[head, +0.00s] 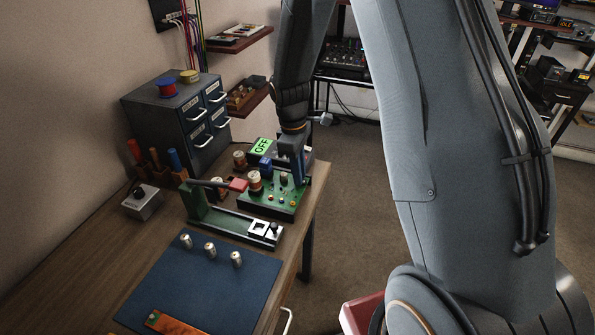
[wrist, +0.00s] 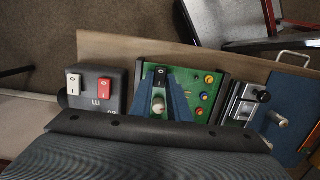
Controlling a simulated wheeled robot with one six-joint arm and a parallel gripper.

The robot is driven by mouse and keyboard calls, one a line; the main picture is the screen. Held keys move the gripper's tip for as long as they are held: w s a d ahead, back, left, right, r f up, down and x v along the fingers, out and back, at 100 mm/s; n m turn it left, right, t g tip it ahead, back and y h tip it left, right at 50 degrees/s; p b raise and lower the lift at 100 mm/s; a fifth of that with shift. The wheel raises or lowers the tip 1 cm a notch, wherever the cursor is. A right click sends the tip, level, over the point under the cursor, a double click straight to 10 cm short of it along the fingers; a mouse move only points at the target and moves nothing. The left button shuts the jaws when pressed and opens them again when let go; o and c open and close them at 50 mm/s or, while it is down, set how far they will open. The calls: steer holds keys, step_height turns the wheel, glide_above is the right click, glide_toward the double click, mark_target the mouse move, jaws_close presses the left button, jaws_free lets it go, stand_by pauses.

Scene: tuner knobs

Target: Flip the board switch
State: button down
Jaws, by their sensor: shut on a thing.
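The green board (head: 283,208) lies near the right edge of the bench. It carries copper coils, a blue part and small coloured parts. In the wrist view the board (wrist: 215,72) shows the black rocker switch (wrist: 160,77) with a white mark near its top edge. My gripper (wrist: 161,82) points down at the board, its two blue fingers on either side of this switch and shut on it. A silver knob (wrist: 158,105) shows between the fingers. In the head view my gripper (head: 299,180) hides the switch. A green display (head: 262,147) behind the board reads OFF.
A dark box with a white rocker (wrist: 74,84) and a red rocker (wrist: 104,88) stands beside the board. A green lever device (head: 225,218) stands in front, near a blue mat (head: 200,290) with several metal pegs. A drawer cabinet (head: 177,120) stands behind left.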

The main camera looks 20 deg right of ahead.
steer(key=c, duration=2)
jaws_free()
steer(key=shift+w, duration=0.1)
steer(key=shift+w+a+r+b, duration=0.15)
steer(key=shift+r+b, duration=0.3)
steer(key=shift+r, duration=1.5)
steer(key=shift+w+a+r+b, duration=0.1)
steer(key=shift+r+b, duration=0.35)
steer(key=shift+r, duration=1.5)
steer(key=shift+s, duration=0.1)
steer(key=s+m, duration=0.3)
steer(key=s, duration=0.3)
steer(key=s+r+m+t, duration=0.1)
steer(key=s+m, duration=0.3)
steer(key=s, duration=0.2)
steer(key=s+m+t+y, duration=0.1)
steer(key=s+m, duration=0.2)
steer(key=s, duration=0.3)
steer(key=shift+s+d+r+m, duration=0.25)
steer(key=shift+s+d+m, duration=0.05)
steer(key=shift+m, duration=0.1)
